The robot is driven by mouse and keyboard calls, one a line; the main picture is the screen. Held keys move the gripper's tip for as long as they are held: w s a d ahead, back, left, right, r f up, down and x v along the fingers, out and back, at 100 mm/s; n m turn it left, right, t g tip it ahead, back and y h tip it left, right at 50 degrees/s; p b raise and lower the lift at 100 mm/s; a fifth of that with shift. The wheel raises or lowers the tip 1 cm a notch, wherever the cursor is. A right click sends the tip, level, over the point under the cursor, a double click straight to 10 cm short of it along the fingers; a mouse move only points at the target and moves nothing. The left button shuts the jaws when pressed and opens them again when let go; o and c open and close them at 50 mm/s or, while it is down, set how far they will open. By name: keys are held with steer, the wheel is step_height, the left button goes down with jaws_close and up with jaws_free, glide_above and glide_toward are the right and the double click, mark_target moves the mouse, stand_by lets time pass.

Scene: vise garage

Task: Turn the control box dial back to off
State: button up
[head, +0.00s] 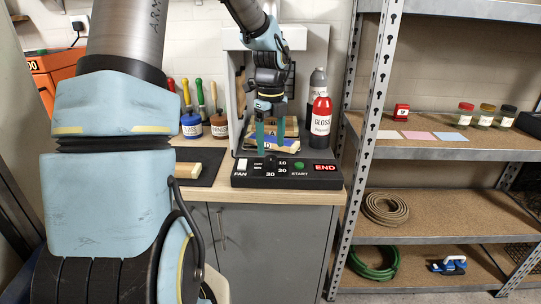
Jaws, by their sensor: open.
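The black control box (315,183) sits on the front of the wooden workbench. Its face has a white FAN switch (242,165), a green START button (299,166) and a red END label (325,167). The dial (270,164) is a small dark knob among white marks that include 10, 20 and 30. Its pointer is too small and dark to read. My gripper (270,148) points down over the dial with its two teal fingers apart and empty. The fingertips appear just above or behind the dial; I cannot tell whether they touch it.
A red GLOSS spray can (321,121) and a grey can (317,82) stand behind the box on the right. Books or papers (285,146) lie behind the gripper. Blue (191,125) and brown (219,126) jars stand left. A metal shelf upright (372,110) rises close on the right.

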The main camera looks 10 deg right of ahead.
mark_target(271, 158)
steer(key=shift+f, duration=2.4)
jaws_close()
